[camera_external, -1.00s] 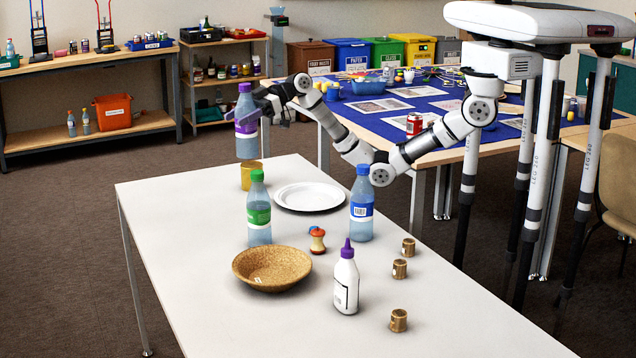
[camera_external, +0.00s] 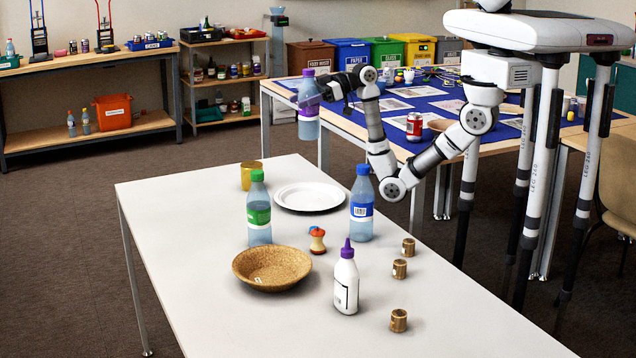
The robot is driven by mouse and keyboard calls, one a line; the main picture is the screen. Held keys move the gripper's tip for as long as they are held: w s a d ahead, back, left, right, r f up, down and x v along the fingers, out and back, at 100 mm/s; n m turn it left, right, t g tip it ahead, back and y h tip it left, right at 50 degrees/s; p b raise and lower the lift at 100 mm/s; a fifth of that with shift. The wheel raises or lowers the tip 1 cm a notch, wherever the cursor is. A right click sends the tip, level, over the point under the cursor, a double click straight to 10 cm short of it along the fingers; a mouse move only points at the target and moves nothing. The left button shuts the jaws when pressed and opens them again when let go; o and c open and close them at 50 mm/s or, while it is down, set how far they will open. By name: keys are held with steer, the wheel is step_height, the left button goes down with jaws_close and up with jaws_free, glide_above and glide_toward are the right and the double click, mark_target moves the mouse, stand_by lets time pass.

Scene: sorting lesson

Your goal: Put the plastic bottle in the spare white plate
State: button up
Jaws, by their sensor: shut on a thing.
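My gripper (camera_external: 326,90) is shut on a clear blue plastic bottle (camera_external: 308,128) with a purple cap and purple label. It holds the bottle nearly upright in the air, above and behind the white plate. The white plate (camera_external: 310,197) lies empty on the pale table. Two more plastic bottles stand on the table: one with a green cap and label (camera_external: 259,230) left of the plate, one with a blue cap and label (camera_external: 361,225) right of it. The fingers' hold is partly hidden by the bottle.
The table's left part is clear. A blue-topped table (camera_external: 380,122) with a red can stands behind.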

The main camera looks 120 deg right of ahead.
step_height(320, 180, down, 20)
steer(key=shift+r, duration=0.15)
stand_by(0.3)
steer(key=o, duration=1)
steer(key=shift+o, duration=0.2)
steer(key=b+v, duration=0.1)
steer(key=v, duration=1.1)
